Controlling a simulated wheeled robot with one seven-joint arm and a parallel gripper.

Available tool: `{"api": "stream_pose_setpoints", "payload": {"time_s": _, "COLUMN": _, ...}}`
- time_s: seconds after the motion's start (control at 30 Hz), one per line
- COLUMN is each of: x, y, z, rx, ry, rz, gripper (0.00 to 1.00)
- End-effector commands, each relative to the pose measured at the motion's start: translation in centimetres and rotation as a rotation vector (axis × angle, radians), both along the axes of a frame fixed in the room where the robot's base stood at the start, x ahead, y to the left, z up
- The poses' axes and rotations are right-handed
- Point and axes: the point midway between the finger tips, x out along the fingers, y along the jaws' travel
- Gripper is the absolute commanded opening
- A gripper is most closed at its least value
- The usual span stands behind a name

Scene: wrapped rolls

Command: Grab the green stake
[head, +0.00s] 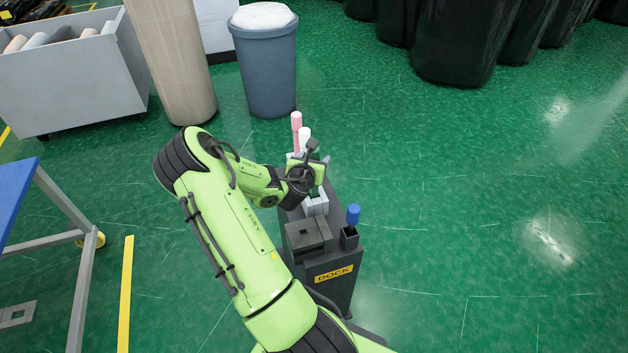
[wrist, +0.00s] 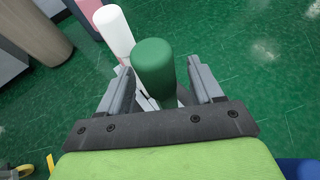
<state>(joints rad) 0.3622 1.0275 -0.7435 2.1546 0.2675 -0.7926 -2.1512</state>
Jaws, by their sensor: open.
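The green stake (wrist: 153,68) stands upright in the wrist view, its rounded top between the two grey fingers of my gripper (wrist: 160,80). The fingers are open, one on each side, with a visible gap on the right; contact on the left is hard to judge. The stake's lower part is hidden by my gripper. In the head view my gripper (head: 312,168) is over the middle of the dark dock (head: 338,290), and it largely hides the green stake there.
A white stake (wrist: 115,30) and a pink stake (head: 296,121) stand just beyond. A blue stake (head: 353,214) stands in a dark holder at the dock's near right. A grey bin (head: 266,75) and a tan roll (head: 172,60) stand behind.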

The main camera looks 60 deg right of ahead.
Motion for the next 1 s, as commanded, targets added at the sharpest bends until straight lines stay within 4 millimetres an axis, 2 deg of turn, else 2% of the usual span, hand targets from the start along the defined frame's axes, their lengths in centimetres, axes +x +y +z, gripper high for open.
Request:
{"api": "stream_pose_setpoints", "payload": {"time_s": 0.07, "x": 0.13, "y": -0.54, "z": -0.31, "rx": 0.0, "ry": -0.001, "rz": 0.001, "gripper": 0.65}}
{"api": "stream_pose_setpoints", "payload": {"time_s": 0.27, "x": 0.15, "y": -0.54, "z": -0.27, "rx": 0.001, "ry": 0.0, "rz": 0.001, "gripper": 0.64}}
{"api": "stream_pose_setpoints", "payload": {"time_s": 0.6, "x": 0.15, "y": -0.51, "z": -0.25, "rx": 0.001, "ry": -0.001, "rz": 0.001, "gripper": 0.12}}
{"api": "stream_pose_setpoints", "payload": {"time_s": 0.7, "x": 0.15, "y": -0.52, "z": -0.24, "rx": 0.001, "ry": -0.001, "rz": 0.001, "gripper": 0.0}}
{"api": "stream_pose_setpoints", "payload": {"time_s": 1.0, "x": 0.15, "y": -0.55, "z": -0.16, "rx": -0.001, "ry": -0.001, "rz": 0.001, "gripper": 0.0}}
